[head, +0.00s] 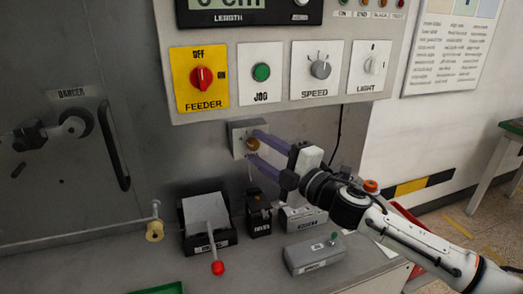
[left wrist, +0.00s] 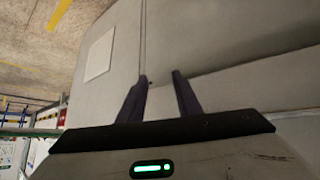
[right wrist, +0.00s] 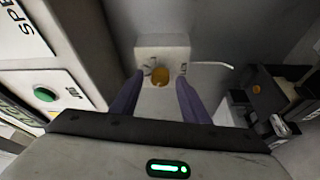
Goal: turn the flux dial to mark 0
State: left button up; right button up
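The flux dial (head: 252,144) is a small brass-coloured knob on the front of a grey box (head: 236,128) below the control panel. It also shows in the right wrist view (right wrist: 160,76), with small markings beside it that I cannot read. My right gripper (head: 256,147) is open, with one finger on each side of the dial. In the right wrist view the fingertips (right wrist: 161,80) are apart, and I cannot tell whether they touch it. My left gripper (left wrist: 160,76) is open and empty, facing a plain grey surface; it is out of the head view.
Above are the yellow feeder switch (head: 201,77), jog button (head: 261,72), speed knob (head: 320,68) and light switch (head: 374,65). Below stand a red-tipped lever (head: 217,267), a black box (head: 258,222) and a grey button box (head: 314,256). A door handle (head: 113,146) is at left.

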jog(key=b+v, duration=0.1)
jog(key=v, duration=0.9)
jog(key=shift+s+d, duration=0.1)
